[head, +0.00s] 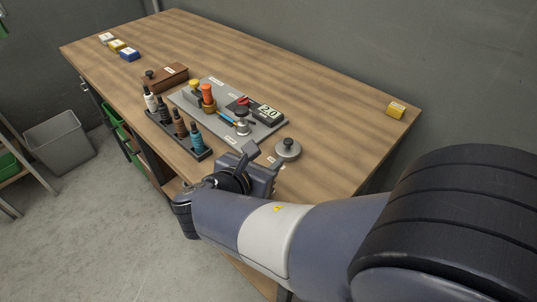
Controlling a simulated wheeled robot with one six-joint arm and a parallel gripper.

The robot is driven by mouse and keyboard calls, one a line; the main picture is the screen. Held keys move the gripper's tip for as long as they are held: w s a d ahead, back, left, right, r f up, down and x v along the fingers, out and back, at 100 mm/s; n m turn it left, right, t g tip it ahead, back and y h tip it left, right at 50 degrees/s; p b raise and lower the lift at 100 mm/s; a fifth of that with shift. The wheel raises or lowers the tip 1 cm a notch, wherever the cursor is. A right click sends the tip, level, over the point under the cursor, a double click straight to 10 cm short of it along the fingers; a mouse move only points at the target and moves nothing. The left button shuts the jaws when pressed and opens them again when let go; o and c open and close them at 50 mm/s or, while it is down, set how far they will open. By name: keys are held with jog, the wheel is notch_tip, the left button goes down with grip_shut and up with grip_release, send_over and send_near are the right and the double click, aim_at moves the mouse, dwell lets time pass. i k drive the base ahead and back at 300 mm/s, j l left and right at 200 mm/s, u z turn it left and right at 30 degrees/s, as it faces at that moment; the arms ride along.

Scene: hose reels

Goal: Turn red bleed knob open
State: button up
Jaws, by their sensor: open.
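A grey panel (258,134) lies on the wooden table with several fittings on it. My gripper (262,157) is open and empty at the table's near edge, in front of the panel and apart from the knob.
A rack with several bottles (195,136) stands left of my gripper. A grey round weight (288,148) sits close to its right. A brown box (165,77) lies farther left. The table's far right is mostly clear, with a yellow block (395,110).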

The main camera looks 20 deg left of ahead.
aim_at(244, 101)
jog(key=u, duration=1.55)
